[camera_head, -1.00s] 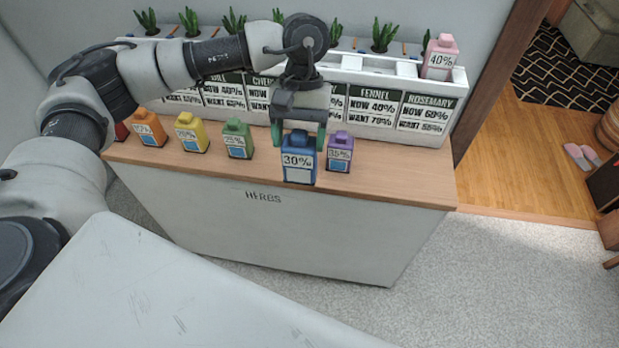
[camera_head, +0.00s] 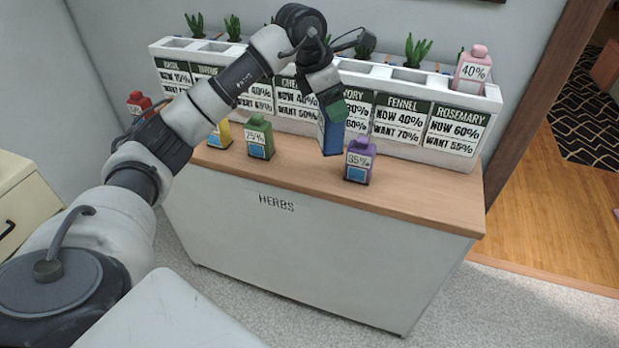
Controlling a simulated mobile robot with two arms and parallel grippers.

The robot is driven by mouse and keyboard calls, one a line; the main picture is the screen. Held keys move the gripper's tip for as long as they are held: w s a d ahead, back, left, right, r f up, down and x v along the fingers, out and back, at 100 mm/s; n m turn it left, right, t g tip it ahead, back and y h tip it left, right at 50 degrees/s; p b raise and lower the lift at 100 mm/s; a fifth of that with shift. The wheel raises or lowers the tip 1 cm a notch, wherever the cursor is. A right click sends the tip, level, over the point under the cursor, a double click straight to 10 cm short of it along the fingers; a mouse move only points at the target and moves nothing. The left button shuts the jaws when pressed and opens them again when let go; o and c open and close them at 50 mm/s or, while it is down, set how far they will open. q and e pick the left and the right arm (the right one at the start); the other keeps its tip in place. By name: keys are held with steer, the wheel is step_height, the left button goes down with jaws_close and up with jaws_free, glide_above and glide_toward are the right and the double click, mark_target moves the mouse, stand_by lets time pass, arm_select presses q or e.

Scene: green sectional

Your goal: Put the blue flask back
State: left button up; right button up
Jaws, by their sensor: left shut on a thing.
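The blue flask (camera_head: 331,138) is upright or slightly tilted above the wooden counter top (camera_head: 410,197), between the green flask and the purple flask and behind their line. My left gripper (camera_head: 333,108) is shut on its upper part and hides its cap. The flask's label faces away or is hidden. I cannot tell whether its bottom touches the wood. My right gripper is not in view.
The green flask (camera_head: 260,138) and purple flask (camera_head: 359,161) stand near the front edge. Yellow (camera_head: 220,135) and red (camera_head: 138,103) flasks stand farther left. A pink flask (camera_head: 473,69) sits on the white planter (camera_head: 487,103) with herb signs behind.

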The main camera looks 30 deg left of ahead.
arm_select(q)
steer(key=w+a+f+n+t+y+b, duration=0.1)
steer(key=w+a+n+y+b, duration=0.25)
steer(key=a+n, duration=0.5)
step_height(320, 180, down, 10)
steer(key=n, duration=0.3)
steer(key=shift+s+d+y, duration=0.35)
steer(key=shift+s, duration=0.1)
steer(key=shift+f, duration=0.15)
steer(key=shift+f+b, duration=0.1)
steer(key=shift+b, duration=0.2)
steer(key=o, duration=1.3)
